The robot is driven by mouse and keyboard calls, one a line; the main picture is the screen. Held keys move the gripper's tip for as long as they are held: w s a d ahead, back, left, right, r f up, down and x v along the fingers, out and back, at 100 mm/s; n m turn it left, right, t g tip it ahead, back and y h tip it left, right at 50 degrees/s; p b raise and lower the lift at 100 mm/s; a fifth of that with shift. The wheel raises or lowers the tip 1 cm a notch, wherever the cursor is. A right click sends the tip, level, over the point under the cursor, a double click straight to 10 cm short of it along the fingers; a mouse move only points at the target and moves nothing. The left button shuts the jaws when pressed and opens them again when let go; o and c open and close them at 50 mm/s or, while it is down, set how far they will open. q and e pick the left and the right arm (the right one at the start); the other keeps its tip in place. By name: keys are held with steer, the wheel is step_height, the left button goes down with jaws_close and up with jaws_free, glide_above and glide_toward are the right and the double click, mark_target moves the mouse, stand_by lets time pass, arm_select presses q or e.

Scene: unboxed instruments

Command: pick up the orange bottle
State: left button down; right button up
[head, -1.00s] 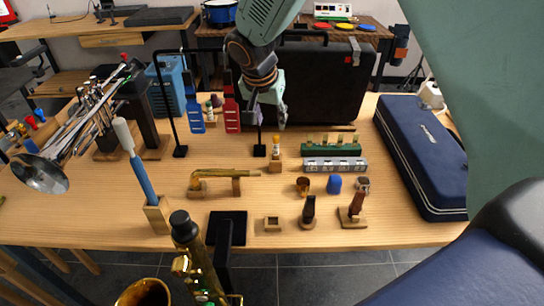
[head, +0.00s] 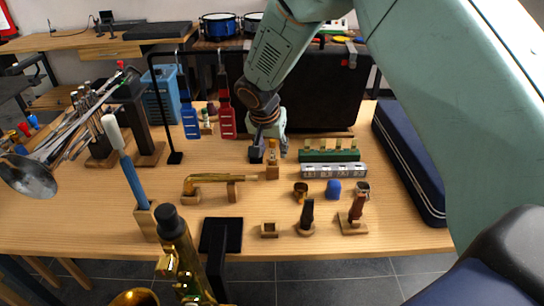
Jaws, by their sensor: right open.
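The small orange bottle (head: 272,148) sits upright in a small wooden block (head: 272,171) near the middle of the table, and part of it is hidden by my gripper. My right gripper (head: 270,145) points down over it, open, with one finger on each side of the bottle in the picture. I cannot tell whether the fingers touch it. My left gripper is not in view.
The green holder (head: 330,155) and a silver row of parts (head: 334,170) lie close to the right. The black case (head: 325,88) stands behind. A dark blue case (head: 405,160) is at the right.

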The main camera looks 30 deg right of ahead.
steer(key=shift+w+f, duration=0.15)
steer(key=shift+s+r, duration=0.2)
steer(key=shift+s, duration=0.05)
steer(key=shift+c, duration=1.1)
steer(key=shift+w+f, duration=0.1)
steer(key=shift+w, duration=0.05)
steer(key=c, duration=0.4)
jaws_close()
steer(key=shift+r, duration=0.35)
step_height(320, 180, up, 28)
steer(key=p, duration=0.5)
steer(key=shift+f+p, duration=0.25)
steer(key=shift+p, duration=0.1)
